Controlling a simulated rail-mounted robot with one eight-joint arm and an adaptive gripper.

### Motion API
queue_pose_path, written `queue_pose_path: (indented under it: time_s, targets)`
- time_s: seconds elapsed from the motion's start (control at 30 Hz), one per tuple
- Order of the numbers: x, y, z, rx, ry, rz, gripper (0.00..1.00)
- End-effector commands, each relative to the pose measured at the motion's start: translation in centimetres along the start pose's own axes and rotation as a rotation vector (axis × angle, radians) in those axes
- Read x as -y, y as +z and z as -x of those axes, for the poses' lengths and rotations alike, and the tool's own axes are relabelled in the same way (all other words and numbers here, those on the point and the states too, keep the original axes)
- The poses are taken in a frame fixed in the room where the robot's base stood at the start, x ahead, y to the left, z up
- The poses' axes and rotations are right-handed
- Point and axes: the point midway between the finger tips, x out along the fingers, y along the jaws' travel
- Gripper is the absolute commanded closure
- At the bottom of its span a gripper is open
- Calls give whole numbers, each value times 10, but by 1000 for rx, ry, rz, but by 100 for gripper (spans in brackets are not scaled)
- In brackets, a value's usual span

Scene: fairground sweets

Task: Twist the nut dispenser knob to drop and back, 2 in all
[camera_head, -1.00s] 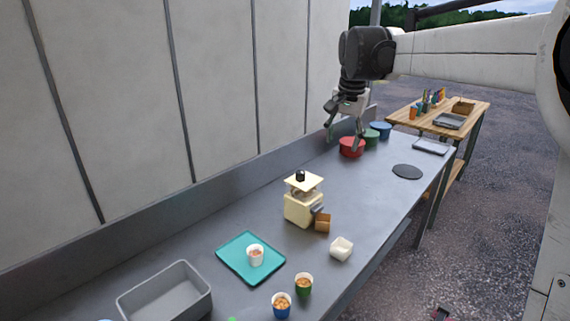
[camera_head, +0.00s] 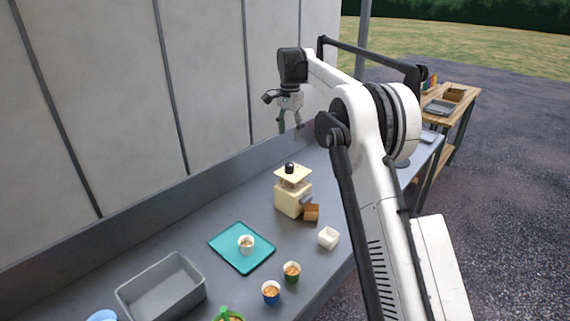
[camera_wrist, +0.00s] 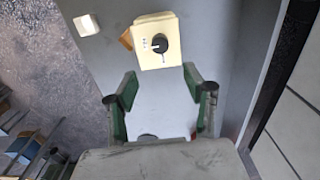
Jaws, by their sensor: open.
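The nut dispenser (camera_head: 291,198) is a cream box with a raised square top, standing on the grey counter. Its black knob (camera_head: 290,168) sits on top. From above in the wrist view, the cream top (camera_wrist: 150,28) carries the round black knob (camera_wrist: 161,46) with a pale pointer line and small marks to its left. A brown part (camera_head: 311,212) is at the dispenser's front. My gripper (camera_head: 290,125) is open and empty, above and behind the dispenser. Its green-padded fingers in the wrist view (camera_wrist: 160,104) are apart, with the knob beyond them and not between them.
A teal tray (camera_head: 226,257) with a cup (camera_head: 246,243) lies left of the dispenser. A grey bin (camera_head: 128,302) is at lower left. A wall runs behind the counter.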

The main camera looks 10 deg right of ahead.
Motion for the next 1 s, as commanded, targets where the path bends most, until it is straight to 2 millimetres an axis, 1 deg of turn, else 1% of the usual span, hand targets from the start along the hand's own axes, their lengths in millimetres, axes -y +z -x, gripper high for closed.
queue_pose_path:
  time_s: [0.17,0.27,0.6,0.73,0.9,1.0]
  targets:
    - [1,0,-12,1,2,-2,53]
    - [0,0,-26,1,1,-2,53]
    - [0,0,-89,1,1,-1,53]
    - [0,0,-110,1,1,-1,53]
    - [0,0,-129,1,1,-1,53]
    - [0,0,-135,1,1,-1,53]
